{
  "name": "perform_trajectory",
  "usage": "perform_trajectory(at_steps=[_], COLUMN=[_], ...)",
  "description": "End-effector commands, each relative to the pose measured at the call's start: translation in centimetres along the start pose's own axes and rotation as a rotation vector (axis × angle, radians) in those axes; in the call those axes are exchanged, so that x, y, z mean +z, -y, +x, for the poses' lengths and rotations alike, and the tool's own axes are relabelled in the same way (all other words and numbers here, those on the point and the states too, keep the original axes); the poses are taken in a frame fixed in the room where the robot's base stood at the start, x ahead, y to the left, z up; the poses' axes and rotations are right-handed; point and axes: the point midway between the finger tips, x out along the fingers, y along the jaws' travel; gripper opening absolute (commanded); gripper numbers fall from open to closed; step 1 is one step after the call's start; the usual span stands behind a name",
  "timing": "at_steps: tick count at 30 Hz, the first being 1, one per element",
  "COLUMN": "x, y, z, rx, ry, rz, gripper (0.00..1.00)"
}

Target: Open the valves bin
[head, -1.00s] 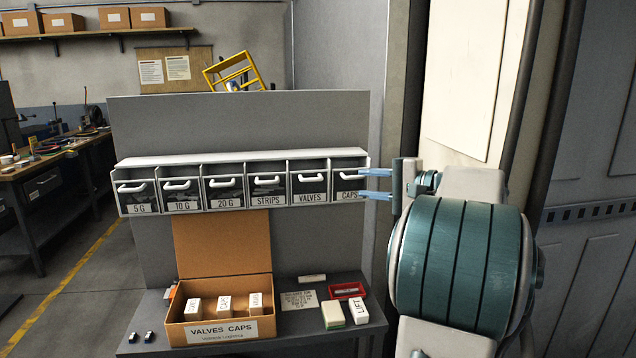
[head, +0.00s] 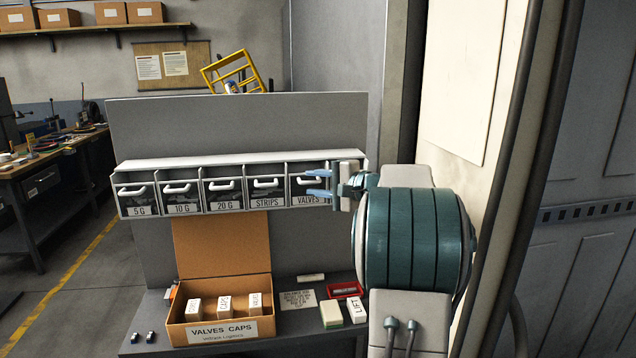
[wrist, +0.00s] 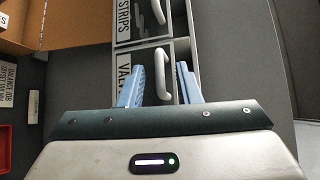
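The valves bin (head: 307,199) is the labelled drawer near the right end of a row of grey bins. It sits flush with its neighbours, its front partly hidden by my gripper (head: 319,184). In the wrist view, the valves bin's pale handle (wrist: 163,78) stands between the two blue fingertips of my gripper (wrist: 160,70). The fingers are apart, with a gap visible on each side of the handle. I cannot tell whether either finger touches it.
The strips bin (head: 267,200) is directly left, with several more bins beyond. The caps bin at the right is mostly hidden behind my gripper. Below, an open valves caps carton (head: 223,331) and a red tray (head: 345,289) stand on the bench. A van-side wall is at right.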

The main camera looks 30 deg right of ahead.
Motion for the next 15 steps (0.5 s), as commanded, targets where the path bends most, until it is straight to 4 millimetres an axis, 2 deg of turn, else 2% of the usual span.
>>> perform_trajectory(at_steps=[3,4,6,7,15], x=[0.0,0.0,0.0,0.0,0.0], y=[0.0,0.0,0.0,0.01,-0.11], z=[-0.02,-0.02,-0.03,-0.03,-0.07], rx=[0.0,0.0,0.0,0.0,-0.003], ry=[0.0,0.0,0.0,0.0,0.0], rz=[0.0,0.0,0.0,0.0,-0.003], gripper=[0.31,0.25,0.06,0.0,0.0])
